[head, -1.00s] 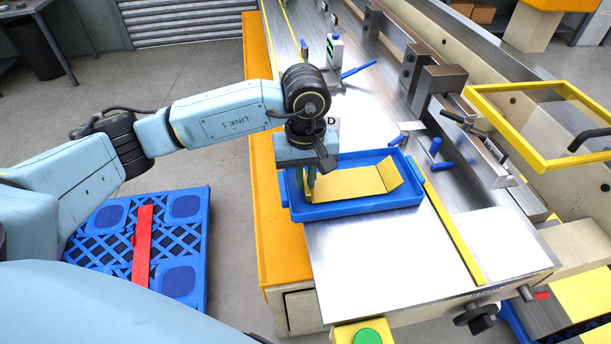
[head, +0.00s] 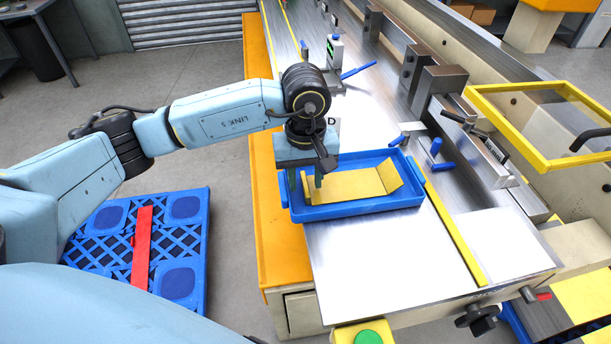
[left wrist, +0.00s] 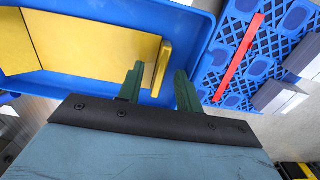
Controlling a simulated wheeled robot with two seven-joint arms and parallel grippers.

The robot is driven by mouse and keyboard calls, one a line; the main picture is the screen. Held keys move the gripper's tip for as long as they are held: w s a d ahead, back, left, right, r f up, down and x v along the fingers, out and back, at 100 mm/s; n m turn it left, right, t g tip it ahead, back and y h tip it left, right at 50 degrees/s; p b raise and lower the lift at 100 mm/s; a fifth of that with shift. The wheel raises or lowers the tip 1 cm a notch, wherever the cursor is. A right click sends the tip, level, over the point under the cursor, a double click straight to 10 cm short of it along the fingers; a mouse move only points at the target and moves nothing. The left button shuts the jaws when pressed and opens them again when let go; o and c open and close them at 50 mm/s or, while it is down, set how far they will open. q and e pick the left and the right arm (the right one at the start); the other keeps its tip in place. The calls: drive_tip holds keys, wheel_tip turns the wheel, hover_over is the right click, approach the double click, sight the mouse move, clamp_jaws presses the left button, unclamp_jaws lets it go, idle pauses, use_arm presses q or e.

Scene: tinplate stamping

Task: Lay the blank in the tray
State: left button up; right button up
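The blank (head: 350,184), a yellow sheet with both ends bent up, lies in the blue tray (head: 365,209) on the steel table. In the left wrist view the blank (left wrist: 85,45) rests inside the tray (left wrist: 120,88). My left gripper (head: 306,184) points down over the tray's left end, by the blank's left upturned end. In the left wrist view the left gripper (left wrist: 160,82) has its two green fingers apart, with the bent end between or just beyond their tips; nothing is clamped. My right gripper is not in view.
A yellow strip (head: 448,232) runs along the table right of the tray. Blue-handled clamps (head: 437,155) and a yellow-framed guard (head: 540,125) stand to the right. A blue pallet (head: 185,240) with a red bar (head: 142,245) is on the floor at left. The table in front of the tray is clear.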

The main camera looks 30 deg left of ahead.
use_arm(q)
wheel_tip(320, 180, up, 13)
drive_tip(key=shift+r, duration=0.2)
drive_tip(key=shift+f, duration=0.1)
idle(0.5)
